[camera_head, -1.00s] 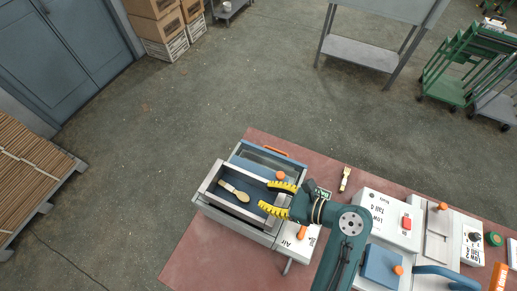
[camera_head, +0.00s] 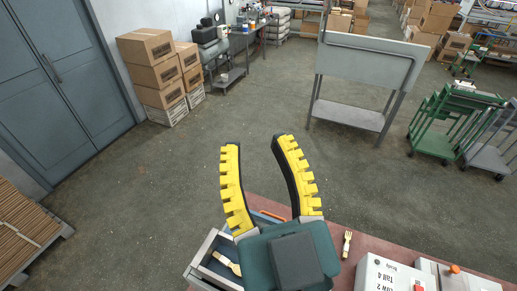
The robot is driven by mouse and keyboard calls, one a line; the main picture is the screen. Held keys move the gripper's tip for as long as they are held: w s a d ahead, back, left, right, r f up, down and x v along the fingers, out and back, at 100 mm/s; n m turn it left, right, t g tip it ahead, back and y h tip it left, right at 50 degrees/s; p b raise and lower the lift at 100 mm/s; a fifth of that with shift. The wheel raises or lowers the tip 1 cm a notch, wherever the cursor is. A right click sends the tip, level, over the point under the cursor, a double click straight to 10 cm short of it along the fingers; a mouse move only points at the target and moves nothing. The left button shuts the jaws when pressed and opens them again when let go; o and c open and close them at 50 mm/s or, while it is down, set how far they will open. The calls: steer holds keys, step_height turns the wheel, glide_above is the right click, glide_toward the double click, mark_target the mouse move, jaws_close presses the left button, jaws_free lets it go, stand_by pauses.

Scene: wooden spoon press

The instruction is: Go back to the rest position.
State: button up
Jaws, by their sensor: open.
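My gripper (camera_head: 256,146) is in the lower middle of the head view, raised and close to the camera. Its two yellow-and-black fingers point up in the picture, spread apart with nothing between them. Below it is the metal tray of the press (camera_head: 203,246), largely hidden behind the gripper body. A wooden spoon (camera_head: 226,262) lies in the tray, partly hidden, apart from the fingers.
The reddish bench top (camera_head: 364,247) runs along the bottom right. A yellow brush-like tool (camera_head: 347,243) and a white control box (camera_head: 388,274) are on it. The concrete floor beyond is clear up to a grey metal stand (camera_head: 364,75) and green carts (camera_head: 441,124).

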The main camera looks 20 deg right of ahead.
step_height(320, 180, up, 10)
steer(key=p, duration=1)
steer(key=shift+f, duration=0.15)
